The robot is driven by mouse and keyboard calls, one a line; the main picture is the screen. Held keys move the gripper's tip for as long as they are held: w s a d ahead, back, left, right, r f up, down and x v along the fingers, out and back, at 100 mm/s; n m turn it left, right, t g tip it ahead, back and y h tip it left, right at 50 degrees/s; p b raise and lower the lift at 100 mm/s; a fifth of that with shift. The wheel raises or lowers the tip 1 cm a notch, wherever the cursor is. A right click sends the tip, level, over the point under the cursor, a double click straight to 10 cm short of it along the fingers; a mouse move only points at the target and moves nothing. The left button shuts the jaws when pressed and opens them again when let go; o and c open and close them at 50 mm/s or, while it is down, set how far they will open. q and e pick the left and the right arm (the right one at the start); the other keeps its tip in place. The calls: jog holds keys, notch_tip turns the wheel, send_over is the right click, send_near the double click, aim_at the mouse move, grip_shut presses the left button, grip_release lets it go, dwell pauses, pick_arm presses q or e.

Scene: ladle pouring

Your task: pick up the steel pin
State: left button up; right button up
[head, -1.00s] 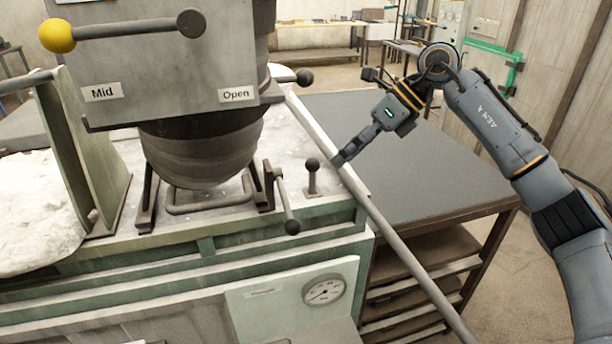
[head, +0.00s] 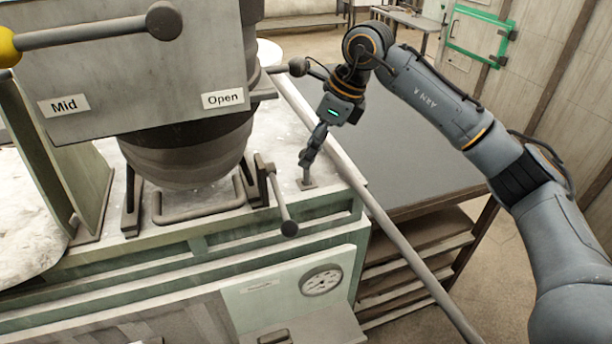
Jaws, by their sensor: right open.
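The steel pin (head: 307,178) stands upright in a small base plate on the pale top of the machine, near its right front corner. Its lower shaft and base show; its dark round knob is hidden behind my fingers. My right gripper (head: 307,158) points down over the pin with its fingertips at the knob. It is open; whether the fingers touch the knob I cannot tell. My left gripper is not in view.
A long grey rail (head: 390,230) slopes along the machine's right edge, close to my right gripper. A lever with a dark ball (head: 288,228) stands left of the pin. The large ladle (head: 190,155) hangs further left. A dark table (head: 410,160) at right is bare.

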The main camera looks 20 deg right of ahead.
jog(key=p+x, duration=0.2)
jog(key=x, duration=0.1)
jog(key=shift+s+d+f, duration=0.1)
jog(key=shift+s+f, duration=0.05)
jog(key=shift+f, duration=0.6)
jog(key=shift+a, duration=0.2)
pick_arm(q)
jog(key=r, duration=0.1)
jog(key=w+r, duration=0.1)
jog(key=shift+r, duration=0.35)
pick_arm(e)
grip_shut()
